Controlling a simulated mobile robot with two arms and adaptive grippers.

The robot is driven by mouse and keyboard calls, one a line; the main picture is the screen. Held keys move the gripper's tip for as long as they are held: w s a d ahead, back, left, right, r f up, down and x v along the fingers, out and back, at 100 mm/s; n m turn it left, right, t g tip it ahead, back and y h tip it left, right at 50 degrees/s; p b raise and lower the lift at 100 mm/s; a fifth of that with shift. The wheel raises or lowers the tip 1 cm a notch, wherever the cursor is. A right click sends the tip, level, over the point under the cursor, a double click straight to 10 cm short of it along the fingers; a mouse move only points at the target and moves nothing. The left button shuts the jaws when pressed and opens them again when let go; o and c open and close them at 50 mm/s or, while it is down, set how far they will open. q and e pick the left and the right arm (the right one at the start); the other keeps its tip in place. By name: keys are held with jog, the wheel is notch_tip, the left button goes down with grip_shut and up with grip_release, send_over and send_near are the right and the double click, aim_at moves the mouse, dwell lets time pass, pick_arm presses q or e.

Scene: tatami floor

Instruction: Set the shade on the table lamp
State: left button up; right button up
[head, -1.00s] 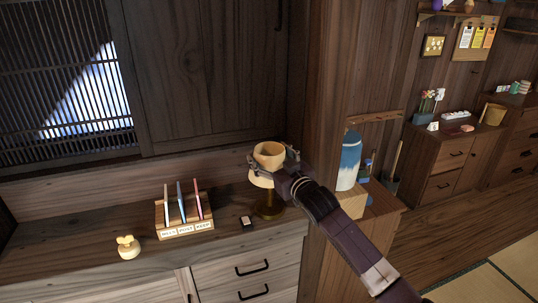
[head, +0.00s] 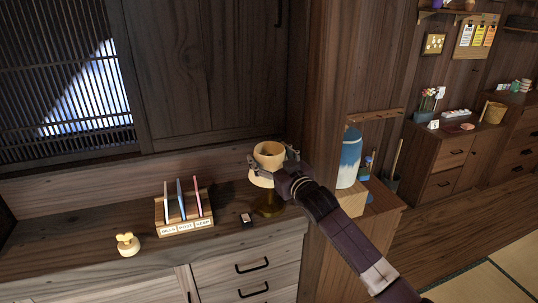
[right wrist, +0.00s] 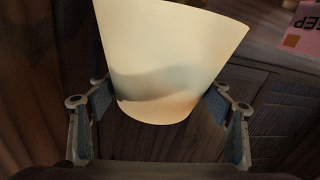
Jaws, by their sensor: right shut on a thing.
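The cream lamp shade (head: 269,149) is held at the right end of the cabinet top; it also fills the upper middle of the right wrist view (right wrist: 168,50). My right gripper (head: 272,164) is shut on the shade, with one finger on each side, also seen in the right wrist view (right wrist: 160,104). My left gripper is not in view.
On the wooden cabinet top (head: 90,228) stand a slotted rack (head: 184,228) with upright cards, a small cream ornament (head: 128,244) and a small dark box (head: 247,219). A wooden post (head: 335,90) rises just right of the lamp. The cabinet top's left part is mostly clear.

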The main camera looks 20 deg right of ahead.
jog(key=shift+f+b, duration=0.65)
jog(key=shift+f, duration=0.5)
jog(key=o, duration=1.4)
jog(key=shift+o, duration=1.1)
jog(key=shift+r, duration=0.1)
jog(key=shift+r+p, duration=2.9)
jog(key=shift+r, duration=0.1)
